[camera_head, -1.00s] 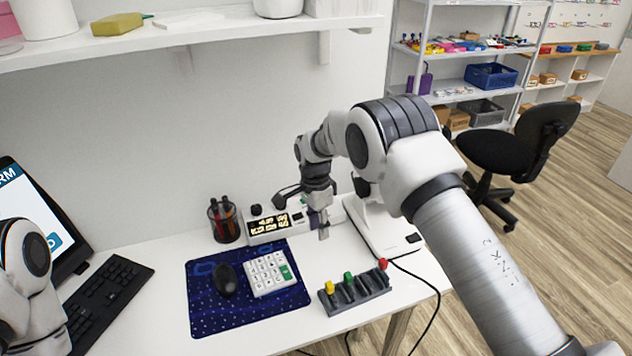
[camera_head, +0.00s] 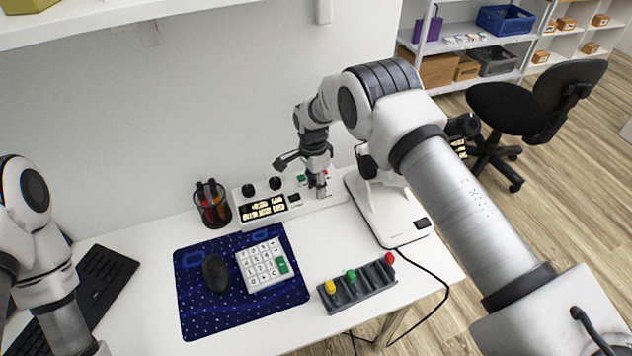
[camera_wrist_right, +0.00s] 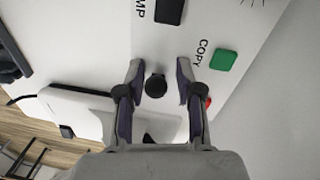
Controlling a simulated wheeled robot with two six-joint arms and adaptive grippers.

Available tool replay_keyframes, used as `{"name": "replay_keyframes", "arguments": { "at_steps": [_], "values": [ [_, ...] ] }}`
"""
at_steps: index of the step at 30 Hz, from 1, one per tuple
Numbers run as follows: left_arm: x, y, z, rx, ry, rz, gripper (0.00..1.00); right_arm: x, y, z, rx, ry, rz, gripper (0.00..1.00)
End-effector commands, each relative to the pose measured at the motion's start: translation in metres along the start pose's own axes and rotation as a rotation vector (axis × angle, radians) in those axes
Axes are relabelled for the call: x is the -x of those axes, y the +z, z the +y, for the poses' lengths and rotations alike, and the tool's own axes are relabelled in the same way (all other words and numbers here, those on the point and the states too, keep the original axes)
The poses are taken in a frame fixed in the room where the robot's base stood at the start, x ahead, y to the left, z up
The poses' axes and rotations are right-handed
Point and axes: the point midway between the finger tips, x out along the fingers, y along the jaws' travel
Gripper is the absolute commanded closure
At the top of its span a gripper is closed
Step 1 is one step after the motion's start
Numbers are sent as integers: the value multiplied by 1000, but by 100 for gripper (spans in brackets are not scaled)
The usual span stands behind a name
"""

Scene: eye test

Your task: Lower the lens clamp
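A white console (camera_head: 326,200) with a lit display, black knobs and small buttons stands against the wall. My right gripper (camera_head: 321,187) is over its right part. In the right wrist view the gripper (camera_wrist_right: 160,68) is open, with fingers pointing at the panel. A black round knob (camera_wrist_right: 156,87) shows between the fingers, and I see no finger touching it. Near it are a black square button (camera_wrist_right: 169,11) whose label ends in "MP", and a green button (camera_wrist_right: 223,60) labelled "COPY". A red part (camera_wrist_right: 209,101) is partly hidden by a finger. My left gripper is out of view.
A white stand (camera_head: 385,215) is right of the console. A pen cup (camera_head: 212,205) is left of it. In front are a keypad (camera_head: 262,265), a mouse (camera_head: 215,272) on a blue mat (camera_head: 200,322), and a grey rack (camera_head: 362,291) with coloured knobs.

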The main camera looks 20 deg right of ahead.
Motion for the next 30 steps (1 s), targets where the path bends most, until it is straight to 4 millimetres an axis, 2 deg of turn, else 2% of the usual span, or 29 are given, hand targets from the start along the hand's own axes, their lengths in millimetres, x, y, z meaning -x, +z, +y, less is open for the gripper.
{"name": "replay_keyframes", "arguments": {
  "at_steps": [5,6,8,17,20,27,30],
  "values": [
    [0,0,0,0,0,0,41,0,0,0,0,-1,0,64],
    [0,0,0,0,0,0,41,0,0,0,0,-1,0,79],
    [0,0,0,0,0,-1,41,0,0,0,0,-1,0,100],
    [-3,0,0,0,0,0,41,-1,-3,0,-1,-6,-43,100],
    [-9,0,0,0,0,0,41,-2,-8,1,5,-24,-142,100],
    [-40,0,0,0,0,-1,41,-3,-19,3,36,-78,-440,100],
    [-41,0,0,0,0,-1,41,2,-20,3,45,-87,-485,100]
  ]
}}
